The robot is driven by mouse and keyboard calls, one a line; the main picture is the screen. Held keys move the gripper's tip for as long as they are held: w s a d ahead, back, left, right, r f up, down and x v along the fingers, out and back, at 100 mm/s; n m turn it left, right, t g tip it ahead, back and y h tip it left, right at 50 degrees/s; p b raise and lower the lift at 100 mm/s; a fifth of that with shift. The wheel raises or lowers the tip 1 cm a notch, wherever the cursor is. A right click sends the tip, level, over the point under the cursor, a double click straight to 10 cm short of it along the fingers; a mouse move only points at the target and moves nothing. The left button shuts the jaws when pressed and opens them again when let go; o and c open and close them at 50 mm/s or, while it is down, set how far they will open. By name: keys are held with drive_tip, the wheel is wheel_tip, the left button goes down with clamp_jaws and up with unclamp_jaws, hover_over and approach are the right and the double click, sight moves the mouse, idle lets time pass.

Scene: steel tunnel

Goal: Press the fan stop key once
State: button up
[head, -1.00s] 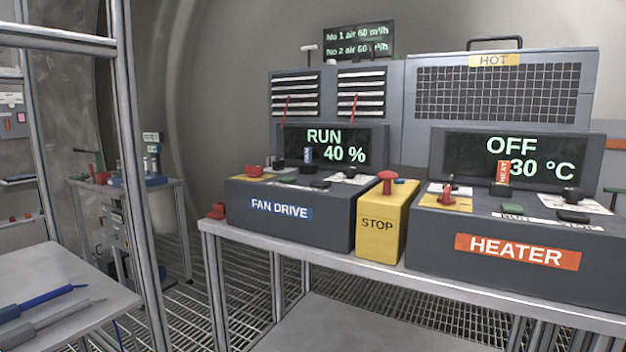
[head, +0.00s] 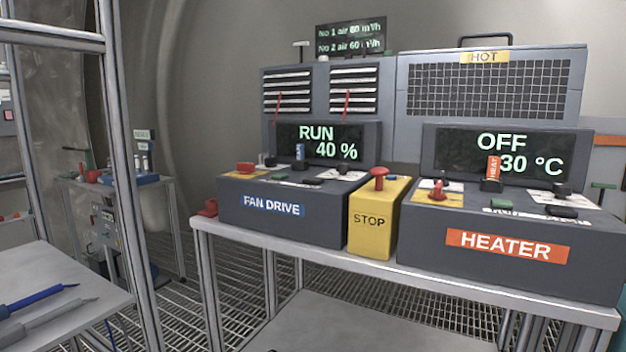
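The dark grey FAN DRIVE box (head: 230,208) stands at the left end of the steel bench in the head view. Its display (head: 328,144) reads RUN 40 %. On its top lie a small green key (head: 278,177) and a flat dark key (head: 305,182) near the front edge. I cannot read key labels there, so which one is the stop key is not certain. A red switch (head: 245,168) and a blue-topped knob (head: 300,153) are also on top. My gripper is not in view.
A yellow STOP box (head: 370,238) with a red mushroom button (head: 379,174) stands between the fan box and the HEATER box (head: 425,255), whose display reads OFF 30 °C. The bench (head: 370,270) has a narrow bare front strip. A metal rack (head: 130,200) stands at the left.

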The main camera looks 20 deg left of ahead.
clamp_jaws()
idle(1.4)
